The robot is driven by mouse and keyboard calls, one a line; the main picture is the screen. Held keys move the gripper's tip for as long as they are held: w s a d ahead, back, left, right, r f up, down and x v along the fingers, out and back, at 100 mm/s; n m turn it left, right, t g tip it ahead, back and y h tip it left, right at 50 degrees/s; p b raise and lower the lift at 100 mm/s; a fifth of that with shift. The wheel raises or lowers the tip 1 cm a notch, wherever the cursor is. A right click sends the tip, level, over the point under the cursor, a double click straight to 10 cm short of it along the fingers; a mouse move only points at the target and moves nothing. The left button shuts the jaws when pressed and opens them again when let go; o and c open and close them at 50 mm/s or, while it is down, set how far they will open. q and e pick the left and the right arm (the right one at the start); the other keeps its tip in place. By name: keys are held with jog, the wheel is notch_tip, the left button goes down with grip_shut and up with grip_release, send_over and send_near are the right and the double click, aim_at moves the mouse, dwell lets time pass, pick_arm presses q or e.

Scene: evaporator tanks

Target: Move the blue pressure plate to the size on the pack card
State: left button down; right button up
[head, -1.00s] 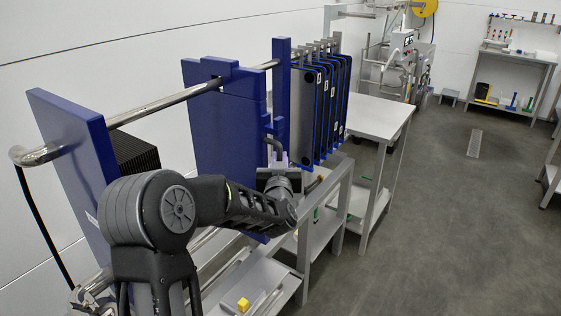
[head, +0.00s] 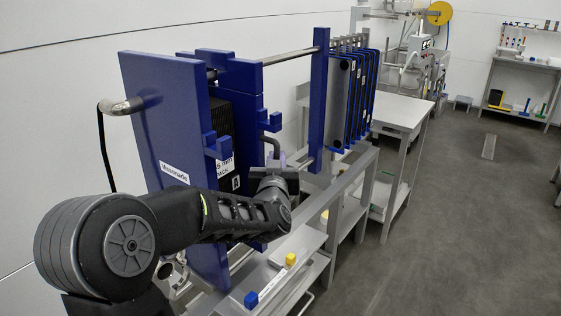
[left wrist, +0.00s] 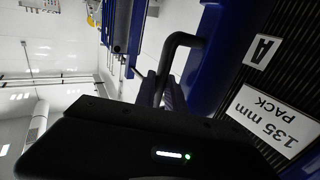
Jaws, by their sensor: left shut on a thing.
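The blue pressure plate (head: 228,68) stands upright on the rail, just right of the dark ribbed pack (head: 218,125). I cannot tell whether they touch. Its dark bent handle (head: 273,146) sticks out on the near side. My left gripper (head: 272,168) is shut on this handle. In the left wrist view the gripper (left wrist: 161,88) closes around the handle (left wrist: 182,40), beside the blue plate (left wrist: 207,65). The white pack card (left wrist: 270,122) reads "135 mm PACK" and sits on the pack with a card marked "A" (left wrist: 262,51). My right gripper is out of view.
A blue end plate (head: 165,120) with a white name label stands left of the pack. A blue upright (head: 319,100) and hanging dark plates (head: 355,95) stand right, past a gap. Open floor lies right.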

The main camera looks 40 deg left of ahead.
pick_arm(q)
jog(key=shift+s, duration=0.3)
jog(key=c, duration=1.4)
grip_release()
jog(key=v, duration=0.7)
jog(key=shift+s+d+b, duration=0.25)
jog(key=shift+s+b, duration=0.05)
jog(key=shift+b, duration=0.15)
